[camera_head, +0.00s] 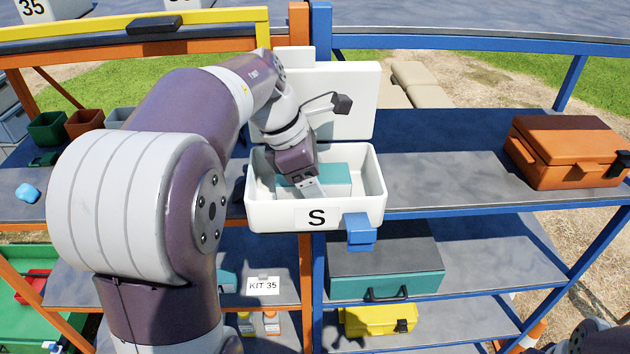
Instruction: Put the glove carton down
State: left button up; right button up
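A teal box (338,178), which I take to be the glove carton, is inside a white open bin (258,212) marked "S". The bin stands on the upper shelf, across the orange and blue posts. My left gripper (311,187) reaches down into the bin, and a grey finger overlaps the box's near side. The other finger is hidden, so I cannot tell whether it grips the box. I cannot see the box's underside. My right gripper is not in view; only dark parts of my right arm show at the bottom right corner.
A blue block (360,232) is at the bin's front right. A white panel (358,100) stands behind the bin. An orange case (565,152) sits at the right of the shelf, with bare shelf between. A teal case (385,275) and a yellow case (378,320) are below.

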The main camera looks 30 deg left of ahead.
pick_arm(q)
jog(key=shift+s+d+f+g, duration=0.1)
jog(key=shift+s+f+g, duration=0.1)
jog(key=shift+f, duration=0.3)
jog(key=shift+s+f+g, duration=0.1)
jog(key=shift+s+f, duration=0.05)
jog(key=shift+f, duration=0.3)
notch_tip(320, 180, up, 2)
jog(key=shift+w+p, duration=0.1)
jog(key=shift+p, duration=0.85)
jog(key=shift+w+a+r+b, duration=0.15)
jog(key=shift+a+b, duration=0.15)
jog(key=shift+b, duration=0.7)
jog(key=shift+v, duration=1)
jog(key=v, duration=0.3)
jog(key=b+v, duration=0.1)
jog(key=v, duration=0.1)
jog(key=shift+s+d, duration=0.25)
jog(key=shift+d, duration=0.05)
jog(key=shift+w, duration=0.35)
jog(key=shift+s+r, duration=0.1)
jog(key=shift+s, duration=0.05)
jog(key=shift+d, duration=0.1)
